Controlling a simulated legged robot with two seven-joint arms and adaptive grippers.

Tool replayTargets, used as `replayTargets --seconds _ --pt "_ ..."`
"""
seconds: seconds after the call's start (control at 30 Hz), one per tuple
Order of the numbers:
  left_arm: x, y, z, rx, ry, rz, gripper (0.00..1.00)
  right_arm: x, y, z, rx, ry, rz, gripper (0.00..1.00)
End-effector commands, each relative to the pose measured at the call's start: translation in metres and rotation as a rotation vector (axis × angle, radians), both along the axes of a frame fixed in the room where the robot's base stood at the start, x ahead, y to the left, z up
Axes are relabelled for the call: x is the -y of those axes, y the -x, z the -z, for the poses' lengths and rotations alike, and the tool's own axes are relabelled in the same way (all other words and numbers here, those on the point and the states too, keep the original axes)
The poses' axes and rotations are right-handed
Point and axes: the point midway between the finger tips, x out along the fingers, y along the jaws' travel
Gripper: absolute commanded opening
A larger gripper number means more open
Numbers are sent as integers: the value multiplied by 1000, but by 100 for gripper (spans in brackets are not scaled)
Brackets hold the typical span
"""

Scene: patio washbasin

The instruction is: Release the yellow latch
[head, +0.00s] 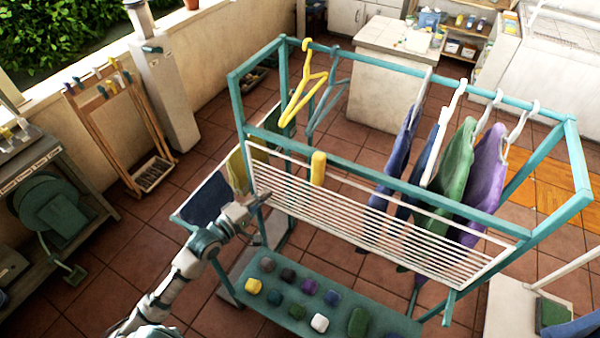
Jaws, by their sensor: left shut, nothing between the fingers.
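The yellow latch (318,168) is an upright, rounded yellow piece at the top edge of the white slatted rack (380,221), on the near side of the teal frame. My left gripper (262,200) is shut and empty. It is at the left end of the slatted rack, below and left of the latch and apart from it in the picture. Whether its fingertips touch the rack or the teal post cannot be told. My right gripper is not in view.
The teal frame (405,187) carries a yellow hanger (303,85), a blue hanger and several garments on white hangers. Below is a teal shelf (290,312) with several coloured lumps. A wooden rack (120,130) stands at left. Tiled floor lies open between.

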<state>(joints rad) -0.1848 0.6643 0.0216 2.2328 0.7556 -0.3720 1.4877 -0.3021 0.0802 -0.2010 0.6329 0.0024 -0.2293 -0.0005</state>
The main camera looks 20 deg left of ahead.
Motion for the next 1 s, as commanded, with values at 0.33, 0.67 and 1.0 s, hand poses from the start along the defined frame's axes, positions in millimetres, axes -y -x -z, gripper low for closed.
replayTargets --seconds 0.33,0.67,1.0 --pt "5 4 -18 12 46 21 0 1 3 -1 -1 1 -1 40" --pt "16 -20 -19 13 46 20 0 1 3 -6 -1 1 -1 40" --pt "47 -86 -20 13 43 20 0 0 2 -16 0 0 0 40"
